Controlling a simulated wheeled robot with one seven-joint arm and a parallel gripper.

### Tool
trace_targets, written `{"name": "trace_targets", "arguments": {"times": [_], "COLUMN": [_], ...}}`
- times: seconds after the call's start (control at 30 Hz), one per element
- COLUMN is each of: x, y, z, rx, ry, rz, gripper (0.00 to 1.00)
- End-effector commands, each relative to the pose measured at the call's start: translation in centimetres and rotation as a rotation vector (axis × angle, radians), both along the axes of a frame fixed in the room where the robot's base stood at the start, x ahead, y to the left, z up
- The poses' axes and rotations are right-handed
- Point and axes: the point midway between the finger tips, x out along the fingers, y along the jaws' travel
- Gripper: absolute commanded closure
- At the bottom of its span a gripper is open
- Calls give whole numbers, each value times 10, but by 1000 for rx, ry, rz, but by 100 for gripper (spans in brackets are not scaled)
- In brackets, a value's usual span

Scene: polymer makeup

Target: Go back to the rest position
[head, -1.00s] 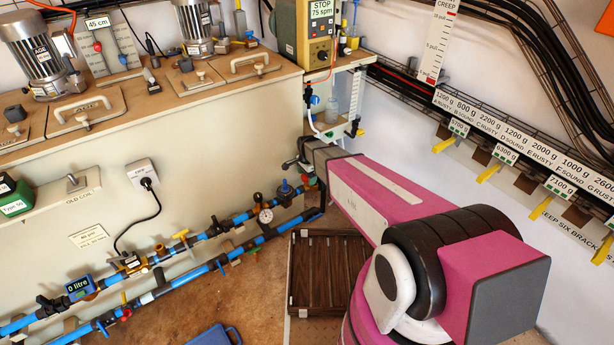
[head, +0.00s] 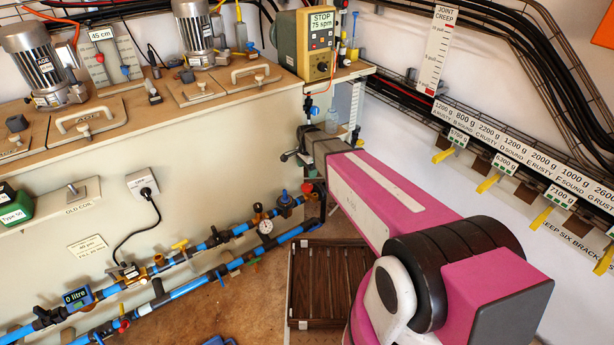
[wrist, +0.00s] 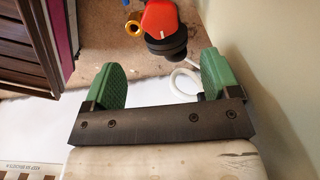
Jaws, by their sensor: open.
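My gripper (wrist: 164,72) is open in the wrist view. Its two green pads stand apart with nothing held between them. Beyond the pads are an orange-red knob (wrist: 160,16) on a black fitting and a white ring (wrist: 185,82), both apart from the pads as far as I can tell. In the head view my pink arm reaches from the lower right towards the corner by the cream bench. Its dark gripper end (head: 291,155) is small there, and its jaws are hard to make out.
Blue pipes (head: 190,284) with valves run along the bench front, below and left of my gripper. A dark slatted wooden crate (head: 328,284) stands on the floor beneath my arm. A control box (head: 304,45) sits on the bench end. Labelled brackets (head: 490,182) line the right wall.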

Motion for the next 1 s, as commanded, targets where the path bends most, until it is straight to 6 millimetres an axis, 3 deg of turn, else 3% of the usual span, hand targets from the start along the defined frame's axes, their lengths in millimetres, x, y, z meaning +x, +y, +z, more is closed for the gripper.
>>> {"name": "trace_targets", "arguments": {"times": [0.67, 0.77, 1.0], "x": [-5, -18, -81], "y": [-6, -23, -97], "z": [9, 16, 48], "rx": [0, 0, -1], "ry": [0, 0, -3], "rz": [17, 75, 393], "gripper": [18, 18, 18]}}
